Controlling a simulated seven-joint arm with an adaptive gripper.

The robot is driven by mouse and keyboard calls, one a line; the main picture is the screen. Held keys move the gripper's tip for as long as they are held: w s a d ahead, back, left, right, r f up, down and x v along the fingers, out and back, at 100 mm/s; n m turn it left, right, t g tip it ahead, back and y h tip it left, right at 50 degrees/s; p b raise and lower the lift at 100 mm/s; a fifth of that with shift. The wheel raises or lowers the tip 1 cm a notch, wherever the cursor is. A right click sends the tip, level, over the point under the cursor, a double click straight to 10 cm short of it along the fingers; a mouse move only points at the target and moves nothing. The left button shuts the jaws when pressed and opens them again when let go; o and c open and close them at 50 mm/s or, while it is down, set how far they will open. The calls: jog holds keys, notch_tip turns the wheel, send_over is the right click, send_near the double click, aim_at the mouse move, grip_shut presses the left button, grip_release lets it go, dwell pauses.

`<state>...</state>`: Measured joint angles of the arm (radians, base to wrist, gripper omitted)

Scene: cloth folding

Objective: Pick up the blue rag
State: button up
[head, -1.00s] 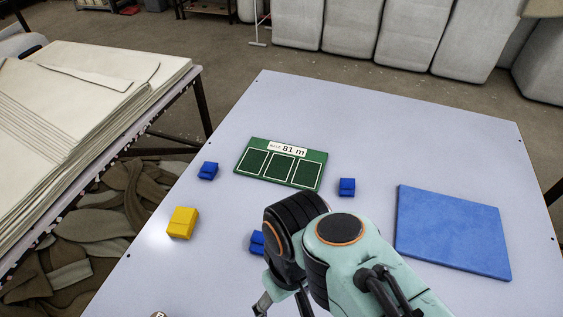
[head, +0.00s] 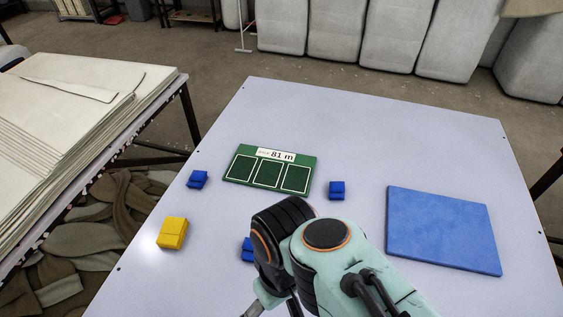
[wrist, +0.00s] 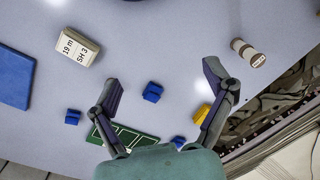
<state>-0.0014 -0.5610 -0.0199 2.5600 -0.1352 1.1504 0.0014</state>
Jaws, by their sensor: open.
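Several small folded blue rags lie on the pale table. One blue rag (head: 198,179) is left of the green board (head: 236,183), and another (head: 337,190) is right of it. A third (head: 247,250) is partly hidden behind my arm in the head view. In the wrist view this third rag (wrist: 152,92) shows between my spread fingers, seen from above and apart from them. My gripper (wrist: 164,76) is open and empty. In the head view its fingers are partly cut off by the lower edge.
A yellow folded cloth (head: 172,233) lies at the left, close to my right-hand finger in the wrist view. A flat blue mat (head: 443,230) lies at the right. The wrist view also shows a labelled box (wrist: 75,48) and a roll (wrist: 248,53). The far table is clear.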

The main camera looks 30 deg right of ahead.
jog(key=m, duration=0.9)
send_over(252, 246)
jog(key=shift+h, duration=0.4)
notch_tip(252, 246, down, 18)
jog(key=shift+f, duration=0.2)
notch_tip(252, 246, down, 6)
jog(key=shift+f, duration=0.1)
jog(key=shift+c, duration=0.3)
